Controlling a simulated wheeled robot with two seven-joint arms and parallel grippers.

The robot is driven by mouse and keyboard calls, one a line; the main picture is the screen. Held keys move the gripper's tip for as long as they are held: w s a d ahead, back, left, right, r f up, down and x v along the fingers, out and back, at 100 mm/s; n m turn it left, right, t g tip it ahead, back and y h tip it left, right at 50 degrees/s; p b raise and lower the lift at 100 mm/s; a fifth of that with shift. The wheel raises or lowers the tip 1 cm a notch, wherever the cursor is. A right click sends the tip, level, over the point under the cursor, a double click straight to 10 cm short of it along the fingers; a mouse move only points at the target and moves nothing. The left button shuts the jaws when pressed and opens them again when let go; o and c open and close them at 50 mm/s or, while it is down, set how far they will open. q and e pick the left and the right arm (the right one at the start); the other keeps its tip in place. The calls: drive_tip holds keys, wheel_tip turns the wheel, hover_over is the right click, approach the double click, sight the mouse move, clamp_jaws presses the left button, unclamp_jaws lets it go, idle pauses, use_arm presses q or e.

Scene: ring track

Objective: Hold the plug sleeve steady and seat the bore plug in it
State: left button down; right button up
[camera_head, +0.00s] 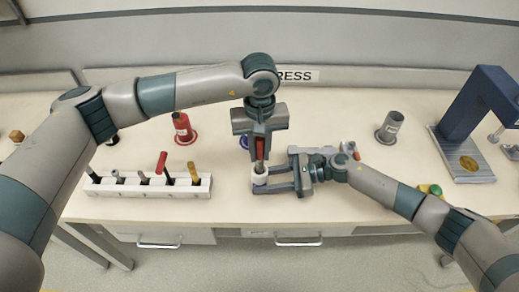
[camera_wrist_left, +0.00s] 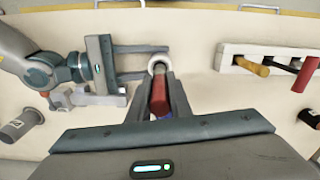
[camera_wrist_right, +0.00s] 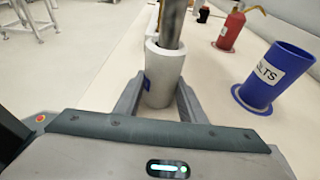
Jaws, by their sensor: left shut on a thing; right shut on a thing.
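The plug sleeve (camera_head: 260,178) is a pale, upright hollow cylinder near the front edge of the table. My right gripper (camera_wrist_right: 160,100) is shut on it from the side, one finger on each side, in the right wrist view. My left gripper (camera_head: 260,143) points straight down above the sleeve, shut on the red-handled bore plug (camera_head: 260,151). In the left wrist view the red part (camera_wrist_left: 159,96) lies between the fingers, in line with the sleeve's round rim (camera_wrist_left: 160,63). In the right wrist view the plug's grey shaft (camera_wrist_right: 171,22) meets the sleeve's mouth; its depth inside is hidden.
A white rack (camera_head: 150,190) with several pegs stands at left. A red container (camera_head: 183,130) is behind it, and a grey cup (camera_head: 389,127) at right. A blue press (camera_head: 478,115) stands far right. A blue labelled cup (camera_wrist_right: 270,78) stands behind the sleeve.

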use_arm(q)
drive_tip(key=shift+f, duration=0.4)
drive_tip(key=c, duration=1.6)
unclamp_jaws()
drive_tip(key=shift+r, duration=0.1)
wheel_tip(320, 180, up, 13)
use_arm(e)
drive_tip(key=o, duration=0.9)
drive_tip(key=v, duration=1.2)
